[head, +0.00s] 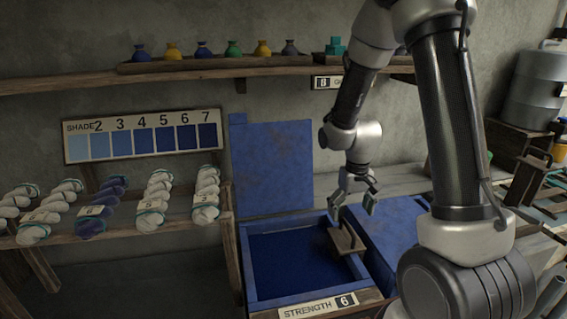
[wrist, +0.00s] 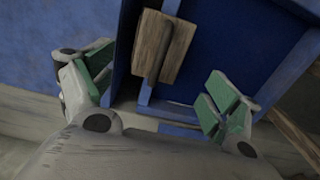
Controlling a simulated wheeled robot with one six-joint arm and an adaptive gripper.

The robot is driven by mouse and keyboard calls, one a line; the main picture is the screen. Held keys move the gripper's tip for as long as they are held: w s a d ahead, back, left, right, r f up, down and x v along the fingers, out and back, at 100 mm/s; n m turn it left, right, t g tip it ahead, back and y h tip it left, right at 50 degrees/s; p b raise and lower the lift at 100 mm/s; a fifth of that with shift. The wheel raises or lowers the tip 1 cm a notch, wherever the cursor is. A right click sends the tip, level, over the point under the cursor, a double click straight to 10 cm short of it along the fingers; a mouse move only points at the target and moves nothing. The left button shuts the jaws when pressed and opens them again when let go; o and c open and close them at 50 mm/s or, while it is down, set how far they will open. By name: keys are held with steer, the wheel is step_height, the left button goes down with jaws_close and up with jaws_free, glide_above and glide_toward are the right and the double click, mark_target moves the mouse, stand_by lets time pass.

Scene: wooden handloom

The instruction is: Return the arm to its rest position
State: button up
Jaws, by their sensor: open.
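My gripper (head: 356,199) is open and empty above the right end of a blue vat (head: 250,292). In the wrist view my gripper (wrist: 158,98) shows its two green-padded fingers spread apart. A small wooden block with a handle (head: 347,240) sits at the vat's right inner edge, just below the fingers. The same wooden block (wrist: 163,47) shows in the wrist view beyond the fingers, apart from them. The vat holds dark blue liquid. My arm reaches down from the upper right in the head view.
A raised blue lid (head: 272,165) stands behind the vat. A rack (head: 130,222) with several yarn skeins is at left, under a shade chart (head: 142,136). A shelf (head: 230,67) holds small coloured pots. A metal canister (head: 532,88) stands at right.

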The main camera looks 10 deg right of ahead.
steer(key=shift+s, duration=0.45)
steer(key=s+r+t, duration=0.2)
steer(key=s+r, duration=0.7)
steer(key=r, duration=0.3)
steer(key=s+d+r+t, duration=0.1)
steer(key=s+r+t, duration=0.1)
steer(key=s+r, duration=0.7)
steer(key=v, duration=0.4)
steer(key=shift+w+d+r, duration=0.3)
steer(key=shift+w, duration=0.05)
steer(key=shift+c, duration=0.4)
